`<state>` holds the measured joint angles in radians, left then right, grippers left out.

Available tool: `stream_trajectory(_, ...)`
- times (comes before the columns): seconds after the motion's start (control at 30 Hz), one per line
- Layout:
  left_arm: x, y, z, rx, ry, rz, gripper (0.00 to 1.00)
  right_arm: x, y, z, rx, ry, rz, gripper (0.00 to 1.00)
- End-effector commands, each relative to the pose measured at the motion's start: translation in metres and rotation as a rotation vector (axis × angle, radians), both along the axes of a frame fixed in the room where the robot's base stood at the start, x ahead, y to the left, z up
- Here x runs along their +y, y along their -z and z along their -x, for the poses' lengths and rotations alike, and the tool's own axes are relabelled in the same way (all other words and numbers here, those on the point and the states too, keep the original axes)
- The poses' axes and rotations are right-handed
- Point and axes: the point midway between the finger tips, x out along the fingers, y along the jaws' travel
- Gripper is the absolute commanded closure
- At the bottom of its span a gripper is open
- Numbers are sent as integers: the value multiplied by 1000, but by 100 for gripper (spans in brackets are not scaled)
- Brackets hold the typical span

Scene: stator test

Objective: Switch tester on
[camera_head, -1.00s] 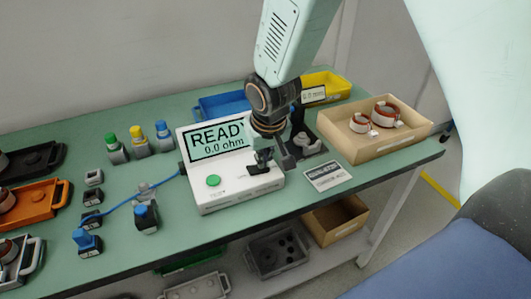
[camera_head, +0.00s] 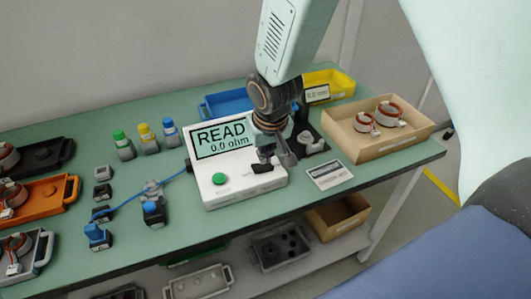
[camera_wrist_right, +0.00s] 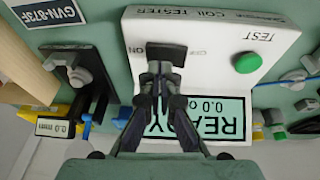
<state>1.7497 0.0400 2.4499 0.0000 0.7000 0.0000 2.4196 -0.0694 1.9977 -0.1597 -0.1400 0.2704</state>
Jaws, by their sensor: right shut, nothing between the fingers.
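The white coil tester (camera_head: 239,183) stands on the green bench, its display (camera_head: 222,137) lit with "READY" and "0.0 ohm", partly covered by my arm. In the right wrist view the display (camera_wrist_right: 232,117) appears upside down. A green TEST button (camera_head: 219,179) is on the tester's top. My right gripper (camera_head: 270,155) is shut and empty, low over the tester's right side. In the right wrist view its fingertips (camera_wrist_right: 160,70) are at the black rocker switch (camera_wrist_right: 158,52) between the ON and OFF labels. I cannot tell whether they touch. My left gripper is not in view.
A cardboard box (camera_head: 382,150) with copper-wound stators stands right of the tester. A black gauge stand (camera_head: 312,143) and a label plate (camera_head: 329,175) are close by. Blue (camera_head: 221,104) and yellow (camera_head: 334,82) bins stand behind. A blue cable (camera_head: 148,198) runs left among several small connectors.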

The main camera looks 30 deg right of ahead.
Motion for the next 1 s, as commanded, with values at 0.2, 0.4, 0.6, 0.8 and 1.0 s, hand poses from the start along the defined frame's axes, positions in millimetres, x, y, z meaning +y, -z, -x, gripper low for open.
stream_trajectory(0.2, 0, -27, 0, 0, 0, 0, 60, 0, -26, -2, 0, -1, -1, 100)
stream_trajectory(0.4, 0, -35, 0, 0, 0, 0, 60, -3, -54, 2, -5, -1, -2, 100)
stream_trajectory(0.6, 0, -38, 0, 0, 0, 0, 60, -10, -90, 14, -3, -2, -1, 100)
stream_trajectory(0.8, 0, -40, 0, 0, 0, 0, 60, -15, -115, 22, -2, -2, -1, 100)
stream_trajectory(1.0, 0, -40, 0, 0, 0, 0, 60, -17, -124, 26, -1, -3, 0, 100)
